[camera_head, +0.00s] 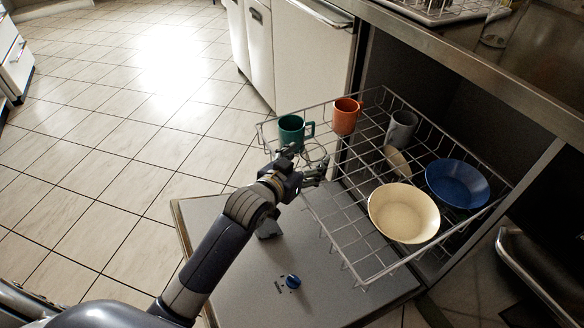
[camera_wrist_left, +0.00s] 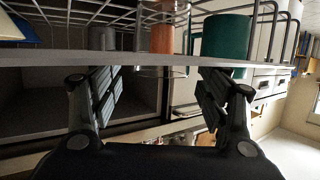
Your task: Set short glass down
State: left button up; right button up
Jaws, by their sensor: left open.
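A clear short glass (camera_head: 315,152) stands in the wire dish rack, at its left side near the green mug. My left gripper (camera_head: 308,172) is beside the glass, just in front of it. In the left wrist view the gripper's fingers (camera_wrist_left: 160,92) are spread apart with nothing held between them. The faint outline of the glass (camera_wrist_left: 178,62) shows beyond them, in front of the orange mug. Its lower edge is hard to make out. My right gripper is in neither view.
The pulled-out rack (camera_head: 352,262) holds a green mug (camera_head: 291,132), orange mug (camera_head: 345,116), grey mug (camera_head: 401,128), cream bowl (camera_head: 404,213) and blue bowl (camera_head: 457,183). The open dishwasher door (camera_head: 330,300) lies below. A counter edge (camera_head: 480,70) overhangs at right. Tiled floor is clear at left.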

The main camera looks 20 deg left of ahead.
pick_arm(q)
jog(key=p+v, duration=0.1)
jog(key=v, duration=0.6)
jog(key=shift+s, duration=0.3)
jog(key=shift+a+r, duration=0.1)
